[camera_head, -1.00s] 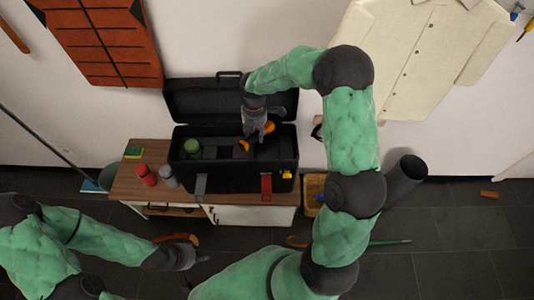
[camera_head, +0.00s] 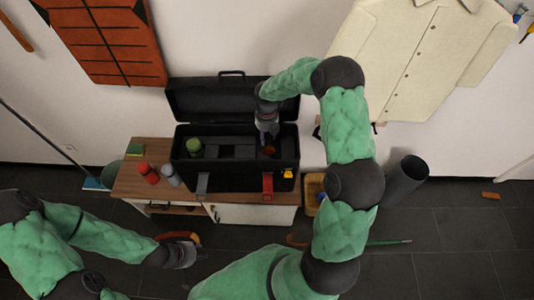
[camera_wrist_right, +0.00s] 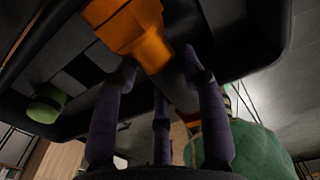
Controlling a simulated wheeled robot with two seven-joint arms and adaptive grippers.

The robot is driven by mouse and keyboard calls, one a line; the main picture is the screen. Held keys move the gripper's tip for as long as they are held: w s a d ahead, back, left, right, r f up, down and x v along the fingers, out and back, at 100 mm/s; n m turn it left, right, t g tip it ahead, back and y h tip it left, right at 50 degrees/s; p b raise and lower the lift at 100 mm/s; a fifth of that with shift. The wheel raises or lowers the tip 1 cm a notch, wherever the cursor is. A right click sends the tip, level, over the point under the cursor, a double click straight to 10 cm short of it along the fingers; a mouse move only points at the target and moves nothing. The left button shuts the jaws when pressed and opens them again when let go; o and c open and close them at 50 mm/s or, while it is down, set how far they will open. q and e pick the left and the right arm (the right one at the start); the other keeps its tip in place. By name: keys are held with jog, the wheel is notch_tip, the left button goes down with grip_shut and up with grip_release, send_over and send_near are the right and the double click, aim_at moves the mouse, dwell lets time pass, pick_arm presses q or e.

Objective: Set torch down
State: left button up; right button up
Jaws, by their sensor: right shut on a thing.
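The orange torch (camera_wrist_right: 140,30) has a dark body and shows large in the right wrist view, between my gripper's fingers. My right gripper (camera_wrist_right: 160,68) is shut on it. In the head view this gripper (camera_head: 267,133) points down into the right part of the open black toolbox (camera_head: 233,183). Only a small orange bit of the torch (camera_head: 269,150) shows below the fingers there; the rest is hidden. I cannot tell whether the torch touches the toolbox floor. My left gripper (camera_head: 190,254) is low at the left, away from the toolbox; its fingers are too small to judge.
The toolbox lid (camera_head: 220,100) stands open behind. A red can (camera_head: 148,172) and a grey can (camera_head: 170,174) stand on the wooden cabinet top (camera_head: 127,184) to the left. A dark cylinder (camera_head: 405,180) stands right.

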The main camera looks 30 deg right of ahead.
notch_tip(320, 180, down, 12)
jog(key=b, duration=0.3)
jog(key=shift+r, duration=0.25)
jog(key=shift+f, duration=0.2)
jog(key=o, duration=1.3)
jog(key=shift+c, duration=0.2)
notch_tip(320, 180, up, 12)
jog(key=p, duration=0.3)
jog(key=shift+r+p, duration=0.15)
jog(key=shift+p, duration=0.25)
